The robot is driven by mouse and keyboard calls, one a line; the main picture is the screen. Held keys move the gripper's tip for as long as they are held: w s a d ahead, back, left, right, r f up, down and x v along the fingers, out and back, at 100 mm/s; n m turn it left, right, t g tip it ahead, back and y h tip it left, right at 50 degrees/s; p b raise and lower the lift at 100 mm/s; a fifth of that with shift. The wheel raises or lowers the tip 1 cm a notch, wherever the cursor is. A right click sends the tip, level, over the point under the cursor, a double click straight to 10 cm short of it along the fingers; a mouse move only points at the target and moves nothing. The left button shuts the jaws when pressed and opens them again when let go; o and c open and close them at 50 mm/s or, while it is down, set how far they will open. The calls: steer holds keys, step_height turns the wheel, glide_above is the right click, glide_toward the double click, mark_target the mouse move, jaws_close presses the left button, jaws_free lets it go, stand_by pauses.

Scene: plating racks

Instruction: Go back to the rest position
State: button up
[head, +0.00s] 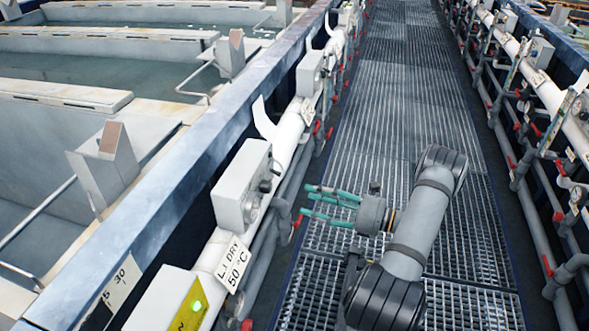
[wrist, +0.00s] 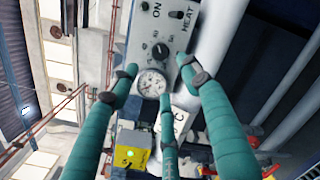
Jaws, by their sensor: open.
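My gripper (head: 332,206) shows in the head view above the grated walkway, with its teal fingers pointing left toward the pipe rail. In the wrist view its teal fingers (wrist: 150,85) are spread apart and nothing is between them. The grey control box (head: 241,186) with a knob stands beyond the fingertips, apart from them in the head view. The wrist view shows this kind of box with ON and HEAT labels (wrist: 160,30), a black knob (wrist: 160,51) and a round gauge (wrist: 152,83), partly hidden by the fingers.
Tanks (head: 60,120) lie on the left behind a blue rail (head: 190,160). A sign reading "L1 DRY 50 °C" (head: 235,266) hangs on the white pipe. A yellow-faced box (head: 188,305) is at the bottom. The walkway (head: 400,90) is clear ahead. Pipes with red valves (head: 535,130) line the right.

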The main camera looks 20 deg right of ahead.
mark_target(270, 188)
steer(key=x, duration=1.1)
steer(key=shift+w+a, duration=0.25)
steer(key=shift+a, duration=0.05)
steer(key=shift+w+r+m+p, duration=0.1)
steer(key=shift+r+m+p, duration=0.25)
steer(key=shift+p, duration=0.3)
steer(key=shift+s+d+f+b, duration=0.2)
steer(key=shift+d+f+b, duration=0.1)
steer(key=shift+f+b, duration=0.1)
steer(key=shift+s+d+r, duration=0.1)
steer(key=shift+s+d, duration=0.3)
